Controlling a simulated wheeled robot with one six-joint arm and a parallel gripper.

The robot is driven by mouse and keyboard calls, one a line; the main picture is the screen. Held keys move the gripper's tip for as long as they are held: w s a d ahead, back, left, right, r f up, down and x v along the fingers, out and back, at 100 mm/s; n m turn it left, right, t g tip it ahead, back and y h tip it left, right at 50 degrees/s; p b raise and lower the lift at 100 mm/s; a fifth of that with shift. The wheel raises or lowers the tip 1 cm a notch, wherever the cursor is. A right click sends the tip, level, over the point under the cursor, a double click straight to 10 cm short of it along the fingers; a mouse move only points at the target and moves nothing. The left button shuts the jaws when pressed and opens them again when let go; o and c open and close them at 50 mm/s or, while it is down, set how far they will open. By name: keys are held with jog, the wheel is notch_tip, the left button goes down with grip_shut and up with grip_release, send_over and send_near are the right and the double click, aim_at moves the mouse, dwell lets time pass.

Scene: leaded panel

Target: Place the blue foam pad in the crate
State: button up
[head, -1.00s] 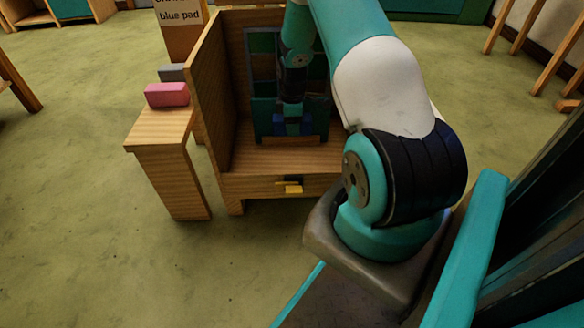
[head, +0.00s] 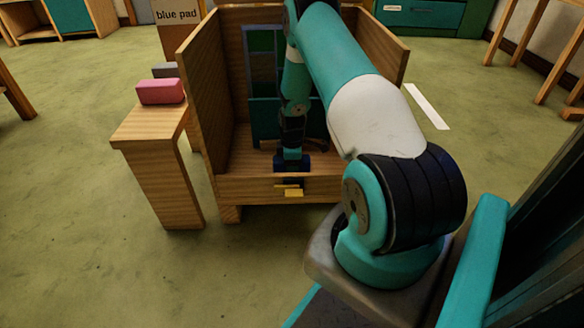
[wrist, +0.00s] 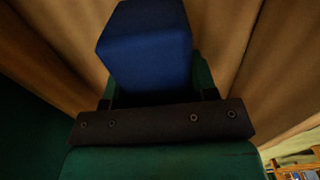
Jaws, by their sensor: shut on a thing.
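The blue foam pad (wrist: 145,50) shows in the wrist view as a blue block in front of my jaws. My gripper (head: 292,160) is shut on it. In the head view the gripper hangs inside the wooden crate (head: 205,95), low and just behind its front board. The crate has tall side walls and a low front board with a yellow latch (head: 292,191). A leaded panel (head: 264,75) with green and blue-grey panes stands inside, partly hidden by my arm. I cannot tell whether the pad touches the crate floor.
A wooden stand (head: 150,135) at the crate's left holds a pink block (head: 160,91) and a grey block (head: 165,70). A sign (head: 178,16) reading "blue pad" stands behind the crate. Wooden furniture legs (head: 565,60) are at the right. The green floor in front is clear.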

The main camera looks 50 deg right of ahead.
jog(key=shift+f, duration=0.1)
jog(key=o, duration=0.9)
